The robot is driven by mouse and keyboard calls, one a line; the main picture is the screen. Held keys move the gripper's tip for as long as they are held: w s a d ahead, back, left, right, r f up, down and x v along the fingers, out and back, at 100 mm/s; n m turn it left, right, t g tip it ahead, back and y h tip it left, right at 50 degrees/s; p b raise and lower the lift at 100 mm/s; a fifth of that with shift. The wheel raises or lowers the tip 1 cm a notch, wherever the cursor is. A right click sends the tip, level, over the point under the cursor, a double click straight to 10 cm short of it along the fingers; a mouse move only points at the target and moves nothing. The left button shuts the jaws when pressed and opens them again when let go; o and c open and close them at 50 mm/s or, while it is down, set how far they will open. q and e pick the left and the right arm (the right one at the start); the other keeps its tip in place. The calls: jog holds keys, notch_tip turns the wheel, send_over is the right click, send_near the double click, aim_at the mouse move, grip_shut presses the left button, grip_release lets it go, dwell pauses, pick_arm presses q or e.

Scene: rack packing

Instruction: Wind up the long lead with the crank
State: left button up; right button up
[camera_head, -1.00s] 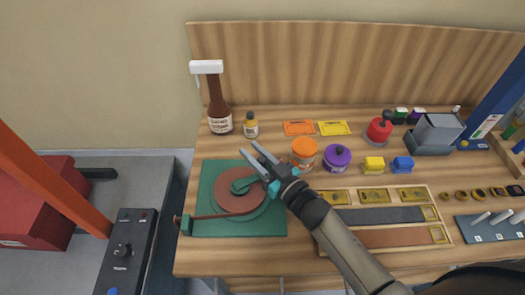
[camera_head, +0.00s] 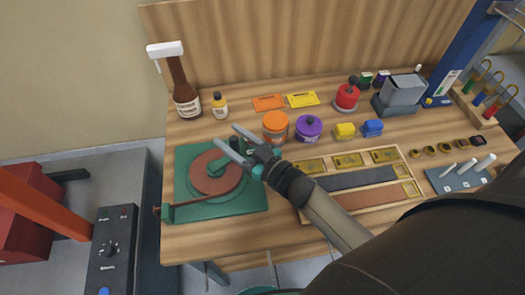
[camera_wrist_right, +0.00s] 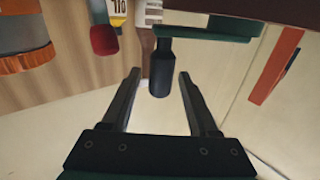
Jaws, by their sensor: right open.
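The winder is a green board (camera_head: 238,203) at the left of the bench, with a reddish-brown disc of wound lead (camera_head: 208,185) and a green crank arm (camera_head: 217,168). The lead runs from the disc to a green guide block (camera_head: 167,212) at the board's left corner. My right gripper (camera_head: 228,141) is open over the board's far right part. In the right wrist view, the crank's dark upright handle (camera_wrist_right: 160,68) shows between the open fingers (camera_wrist_right: 158,75), with gaps on both sides. Its exact depth between them is hard to tell. My left gripper is out of view.
A brown bottle (camera_head: 184,92) and a small yellow bottle (camera_head: 220,106) stand behind the board. An orange-lidded jar (camera_head: 275,124) and a purple pot (camera_head: 308,127) stand close right of my gripper. A wooden tray (camera_head: 408,163) lies to the right.

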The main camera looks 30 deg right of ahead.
jog(key=v, duration=1.2)
jog(key=shift+s+d, duration=0.15)
jog(key=shift+s, duration=0.2)
jog(key=shift+c, duration=0.2)
